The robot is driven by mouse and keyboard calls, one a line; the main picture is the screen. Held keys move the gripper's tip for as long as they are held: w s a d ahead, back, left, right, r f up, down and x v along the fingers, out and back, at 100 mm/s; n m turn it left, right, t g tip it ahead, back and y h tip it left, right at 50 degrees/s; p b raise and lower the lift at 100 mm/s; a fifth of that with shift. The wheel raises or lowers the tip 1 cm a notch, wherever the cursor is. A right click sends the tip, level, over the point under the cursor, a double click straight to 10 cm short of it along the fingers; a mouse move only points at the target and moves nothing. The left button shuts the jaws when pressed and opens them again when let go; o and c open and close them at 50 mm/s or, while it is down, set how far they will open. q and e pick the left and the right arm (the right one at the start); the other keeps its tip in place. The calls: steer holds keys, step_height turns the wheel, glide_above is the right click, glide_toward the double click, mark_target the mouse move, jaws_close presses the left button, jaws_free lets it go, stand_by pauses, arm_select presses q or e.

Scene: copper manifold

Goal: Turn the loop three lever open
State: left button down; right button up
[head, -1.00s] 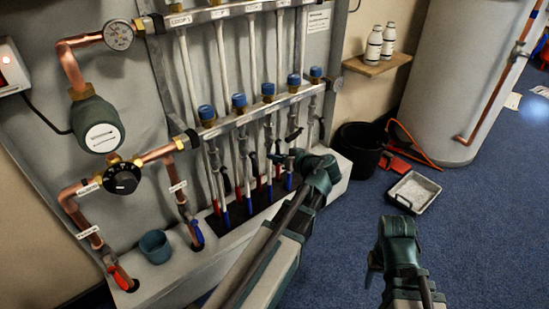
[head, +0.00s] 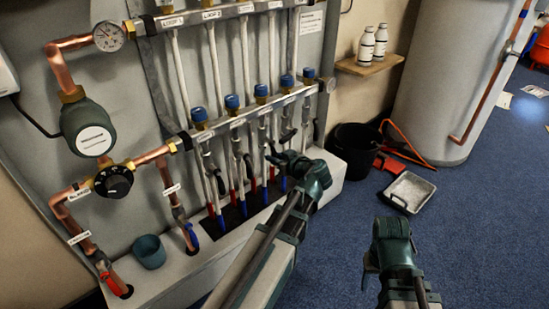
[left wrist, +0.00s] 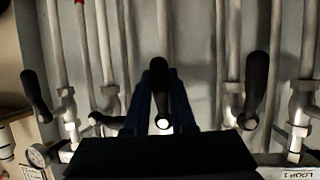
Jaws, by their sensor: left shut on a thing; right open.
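My left gripper (head: 280,160) reaches in under the lower manifold rail, by the third column of pipes from the left. In the left wrist view its jaws (left wrist: 160,100) are shut around a black lever handle (left wrist: 159,75), which I take to be the loop three lever. The handle stands roughly upright in that view. Its valve body is hidden behind the gripper. My right gripper (head: 393,250) is open and empty over the blue carpet, apart from the manifold.
Neighbouring black levers show left (left wrist: 36,95) and right (left wrist: 256,85) of the held one in the left wrist view. Blue-capped valves (head: 232,102) line the lower rail (head: 245,118). A black bucket (head: 352,145) and a grey tray (head: 409,190) stand right, with open carpet in front.

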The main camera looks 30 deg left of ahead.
arm_select(q)
steer(key=c, duration=0.8)
jaws_free()
steer(key=shift+o, duration=0.2)
steer(key=p+v, duration=0.5)
steer(key=v, duration=0.8)
steer(key=shift+s+d, duration=0.2)
steer(key=shift+d, duration=0.15)
steer(key=shift+r, duration=0.15)
